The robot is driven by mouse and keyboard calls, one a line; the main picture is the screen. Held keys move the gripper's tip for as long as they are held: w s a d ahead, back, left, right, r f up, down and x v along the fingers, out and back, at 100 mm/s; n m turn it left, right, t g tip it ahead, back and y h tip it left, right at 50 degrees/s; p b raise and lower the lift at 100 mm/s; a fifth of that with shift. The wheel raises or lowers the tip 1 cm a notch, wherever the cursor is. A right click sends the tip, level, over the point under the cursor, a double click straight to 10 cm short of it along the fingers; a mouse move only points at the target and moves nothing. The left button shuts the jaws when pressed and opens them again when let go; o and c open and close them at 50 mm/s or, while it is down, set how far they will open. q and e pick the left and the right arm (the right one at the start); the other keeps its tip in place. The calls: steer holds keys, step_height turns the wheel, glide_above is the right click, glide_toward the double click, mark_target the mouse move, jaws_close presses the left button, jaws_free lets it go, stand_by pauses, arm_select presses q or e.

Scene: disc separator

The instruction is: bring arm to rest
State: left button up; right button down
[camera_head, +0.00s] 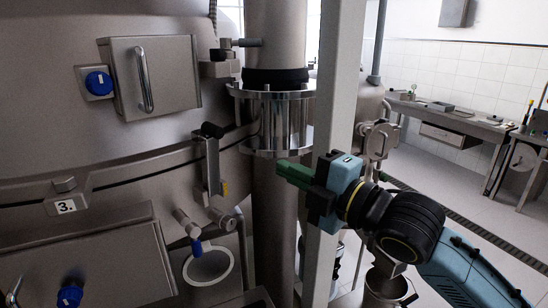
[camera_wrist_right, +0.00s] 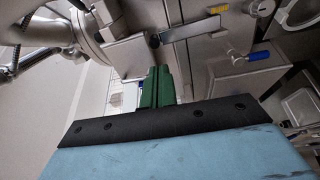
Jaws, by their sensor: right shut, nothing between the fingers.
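My right gripper (camera_head: 294,174) reaches in from the lower right in the head view, its green fingers pointing left. The fingers are closed together with nothing between them. They are in front of the vertical steel pipe (camera_head: 273,220), below the shiny collar (camera_head: 285,122); whether they touch the pipe cannot be told. In the right wrist view the green fingers (camera_wrist_right: 157,88) stand side by side beyond the black mount, and the machine fills the background. My left gripper is not in view.
A square upright post (camera_head: 338,100) stands close to my right gripper. The steel machine (camera_head: 60,150) with handles, a lever (camera_head: 212,160) and blue knobs (camera_head: 98,83) fills the left. A round opening (camera_head: 208,266) is below. A workbench (camera_head: 450,118) stands far right beyond open floor.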

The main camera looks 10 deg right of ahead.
steer(key=s+d+f+m+g+h, duration=0.1)
steer(key=s+d+f+m+h, duration=0.15)
steer(key=f+m, duration=0.4)
steer(key=s+d+f+m+g+h, duration=0.2)
steer(key=s+f+m+h, duration=0.15)
steer(key=f, duration=0.65)
steer(key=s+d+f+m+g+h, duration=0.1)
steer(key=s+d+f+m+h, duration=0.15)
steer(key=f+m, duration=0.4)
steer(key=s+d+f+m+g+h, duration=0.2)
steer(key=s+d+f+m+g, duration=0.15)
steer(key=s+f, duration=0.45)
steer(key=s+d+f+m+g+h, duration=0.2)
steer(key=s+d+f+m+g, duration=0.15)
steer(key=s+f, duration=0.45)
steer(key=s+f+b, duration=0.2)
steer(key=f+b, duration=0.1)
steer(key=f, duration=1.1)
steer(key=s+f+b, duration=0.2)
steer(key=f, duration=1.3)
steer(key=s+d+f+g+b, duration=0.2)
steer(key=s+f+b, duration=0.2)
steer(key=s+f, duration=1.2)
step_height(320, 180, down, 2)
steer(key=shift+s+d+f+b, duration=0.2)
steer(key=shift+s+d+b, duration=0.1)
steer(key=shift+d+b, duration=0.1)
